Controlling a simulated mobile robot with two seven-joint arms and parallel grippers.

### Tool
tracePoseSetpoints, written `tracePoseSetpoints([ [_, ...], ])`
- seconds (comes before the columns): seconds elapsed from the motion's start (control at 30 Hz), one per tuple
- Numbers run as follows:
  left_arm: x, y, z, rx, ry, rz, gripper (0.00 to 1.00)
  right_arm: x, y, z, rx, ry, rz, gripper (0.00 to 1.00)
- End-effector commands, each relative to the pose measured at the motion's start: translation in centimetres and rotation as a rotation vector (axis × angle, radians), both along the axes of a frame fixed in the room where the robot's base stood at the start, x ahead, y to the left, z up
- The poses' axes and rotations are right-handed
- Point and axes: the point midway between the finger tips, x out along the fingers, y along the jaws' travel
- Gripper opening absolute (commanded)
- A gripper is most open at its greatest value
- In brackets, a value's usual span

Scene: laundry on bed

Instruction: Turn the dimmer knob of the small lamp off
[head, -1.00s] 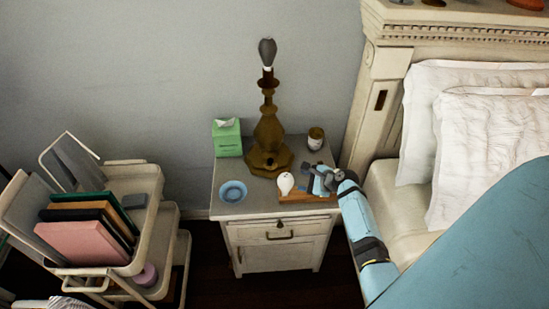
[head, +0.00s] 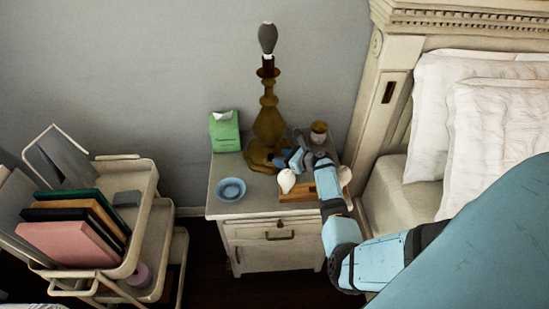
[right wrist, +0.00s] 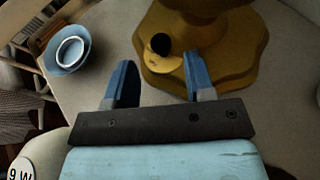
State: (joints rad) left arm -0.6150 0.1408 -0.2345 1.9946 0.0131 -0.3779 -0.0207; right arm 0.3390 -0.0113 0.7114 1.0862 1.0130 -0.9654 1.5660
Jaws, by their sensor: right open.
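The brass lamp (head: 267,122) stands on the nightstand with a grey bulb on top and no shade. In the right wrist view its wide faceted base (right wrist: 240,55) fills the top. A dark round knob (right wrist: 161,43) sits on a lobe of that base. My right gripper (head: 282,161) reaches in from the right, low at the lamp's base. In the right wrist view the gripper (right wrist: 158,68) is open, with the knob ahead between its fingertips; I cannot tell whether they touch it. In the head view the knob is not clearly visible. My left gripper is out of view.
The nightstand (head: 222,204) also holds a green tissue box (head: 224,132), a blue bowl (head: 230,190), a small jar (head: 318,132) and a wooden tray (head: 297,194) with white bulbs (head: 286,181). A cart with books (head: 68,245) stands left; the bed is right.

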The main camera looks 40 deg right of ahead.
Motion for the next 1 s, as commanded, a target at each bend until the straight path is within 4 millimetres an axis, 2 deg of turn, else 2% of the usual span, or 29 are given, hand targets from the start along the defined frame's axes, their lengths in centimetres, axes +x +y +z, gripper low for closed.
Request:
tracePoseSetpoints([
  [0.1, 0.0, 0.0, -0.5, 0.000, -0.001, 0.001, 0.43, 1.7, 0.7, -0.9, 0.000, 0.000, 0.001, 0.49],
  [0.3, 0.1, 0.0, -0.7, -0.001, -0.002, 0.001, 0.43, 3.2, 1.2, -1.5, -0.001, 0.001, 0.000, 0.49],
  [0.63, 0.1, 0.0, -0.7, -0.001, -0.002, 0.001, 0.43, 3.5, 1.3, -1.6, -0.002, 0.000, -0.001, 0.49],
  [0.83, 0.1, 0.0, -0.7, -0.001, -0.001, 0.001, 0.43, 3.5, 1.4, -1.6, -0.002, 0.000, -0.001, 0.04],
  [1.0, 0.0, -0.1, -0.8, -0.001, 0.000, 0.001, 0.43, 3.5, 1.3, -1.6, -0.002, 0.000, 0.004, 0.02],
])
